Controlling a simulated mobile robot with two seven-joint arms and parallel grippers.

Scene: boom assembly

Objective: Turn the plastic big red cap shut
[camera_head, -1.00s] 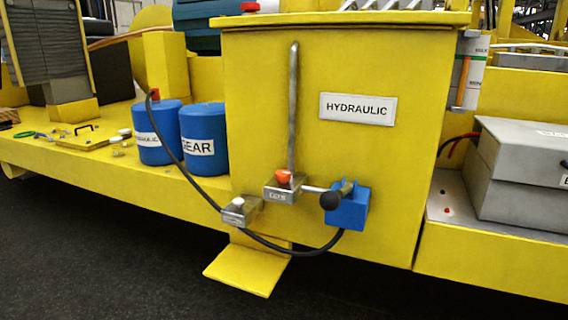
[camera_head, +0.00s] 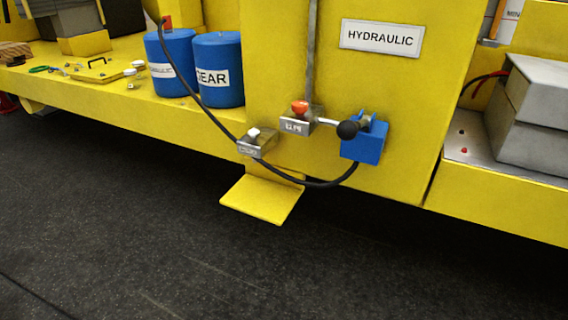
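No large red cap on top of the yellow hydraulic tank (camera_head: 400,110) is in view; the tank's top is cut off by the upper edge. A small orange-red knob (camera_head: 299,106) sits on a grey valve block (camera_head: 295,125) on the tank's front. Neither of my grippers is in view.
A yellow step (camera_head: 262,200) juts out low. The dark floor (camera_head: 300,270) in front is clear.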

